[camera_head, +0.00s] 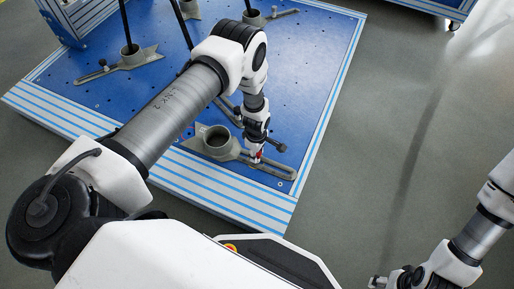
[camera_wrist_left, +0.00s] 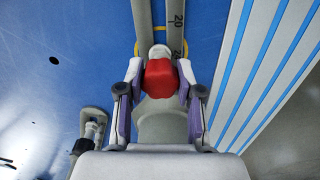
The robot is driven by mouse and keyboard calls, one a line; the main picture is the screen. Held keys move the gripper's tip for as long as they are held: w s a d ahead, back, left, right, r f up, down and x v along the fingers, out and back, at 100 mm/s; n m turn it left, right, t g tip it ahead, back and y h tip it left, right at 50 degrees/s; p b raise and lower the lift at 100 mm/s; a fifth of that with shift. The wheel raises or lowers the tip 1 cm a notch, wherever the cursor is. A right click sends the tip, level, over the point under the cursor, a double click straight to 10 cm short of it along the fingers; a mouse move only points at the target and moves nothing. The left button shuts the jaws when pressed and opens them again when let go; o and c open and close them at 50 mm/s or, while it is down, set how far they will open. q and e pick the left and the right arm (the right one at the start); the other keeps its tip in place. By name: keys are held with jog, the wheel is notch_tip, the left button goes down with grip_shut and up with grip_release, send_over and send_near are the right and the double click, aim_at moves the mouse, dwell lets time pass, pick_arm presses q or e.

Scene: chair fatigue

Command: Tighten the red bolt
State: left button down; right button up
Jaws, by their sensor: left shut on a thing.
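The red bolt (camera_wrist_left: 160,78) sits between the fingers of my left gripper (camera_wrist_left: 158,88) in the left wrist view. The fingers are shut on its head from both sides. In the head view a small part of the red bolt (camera_head: 257,155) shows below my left gripper (camera_head: 256,150), at the slotted grey clamp (camera_head: 275,170) near the front right corner of the blue platform. My right gripper (camera_head: 380,282) is at the bottom edge of the head view, partly cut off, away from the platform. I cannot tell whether it is open.
The blue platform (camera_head: 320,70) has a blue and white striped edge. A grey round socket (camera_head: 216,140) stands left of the bolt. Other clamps with black posts (camera_head: 128,58) stand further back. The grey floor (camera_head: 400,120) right of the platform is clear.

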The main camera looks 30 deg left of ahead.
pick_arm(q)
jog(key=m, duration=0.3)
jog(key=shift+m, duration=0.4)
jog(key=m, duration=0.4)
jog(key=c, duration=0.8)
grip_release()
jog(key=shift+o, duration=0.2)
notch_tip(320, 180, up, 12)
